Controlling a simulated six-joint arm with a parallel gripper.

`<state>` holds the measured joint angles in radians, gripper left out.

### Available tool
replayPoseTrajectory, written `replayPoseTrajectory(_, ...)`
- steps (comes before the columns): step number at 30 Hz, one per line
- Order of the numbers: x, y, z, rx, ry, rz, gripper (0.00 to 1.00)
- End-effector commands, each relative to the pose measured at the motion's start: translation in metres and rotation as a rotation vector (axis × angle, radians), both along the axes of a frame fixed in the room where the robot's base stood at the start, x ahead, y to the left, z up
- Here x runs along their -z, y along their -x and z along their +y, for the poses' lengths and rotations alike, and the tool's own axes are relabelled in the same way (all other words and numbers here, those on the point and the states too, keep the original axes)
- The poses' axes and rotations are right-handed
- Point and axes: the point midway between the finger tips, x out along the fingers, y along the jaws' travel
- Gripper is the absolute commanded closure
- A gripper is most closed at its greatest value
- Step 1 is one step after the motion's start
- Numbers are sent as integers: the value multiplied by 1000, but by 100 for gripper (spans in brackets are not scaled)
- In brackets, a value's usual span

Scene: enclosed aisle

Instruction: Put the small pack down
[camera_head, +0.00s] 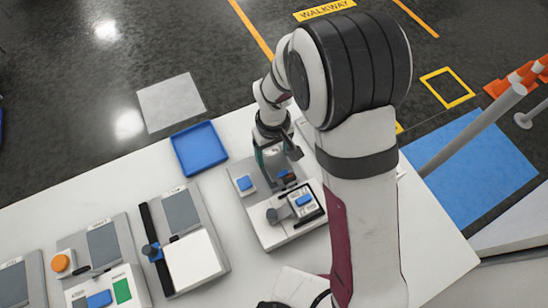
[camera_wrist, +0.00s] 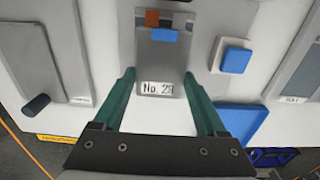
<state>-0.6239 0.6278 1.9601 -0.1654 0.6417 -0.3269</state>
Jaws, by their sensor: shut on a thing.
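The small pack (camera_wrist: 158,62) is a grey, flat pouch-like piece with a "No. 29" label at its near end in the wrist view. An orange-brown patch and a blue patch show at its far end. My gripper (camera_wrist: 158,80) has two teal fingers, one on each side of the pack, and is shut on it. In the head view my gripper (camera_head: 271,160) points down over a light grey station (camera_head: 285,238) on the white table. The pack is mostly hard to make out there. Whether it touches the station cannot be told.
The station has a blue square button (camera_head: 245,183) and a dark-framed part with a blue piece (camera_head: 304,200). A blue tray (camera_head: 199,148) lies to the left on the white table (camera_head: 90,190). Other grey stations stand further left, one with an orange knob (camera_head: 61,263).

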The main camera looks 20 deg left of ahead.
Motion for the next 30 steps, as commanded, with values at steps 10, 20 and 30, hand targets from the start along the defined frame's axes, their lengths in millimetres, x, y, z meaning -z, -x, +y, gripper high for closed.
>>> replayPoseTrajectory(10, -75, 0, 0, 73, -1, -1, 100)
replayPoseTrajectory(20, -79, 7, -7, 1114, 0, 1, 100)
replayPoseTrajectory(30, -80, 14, -14, 2394, -2, 0, 100)
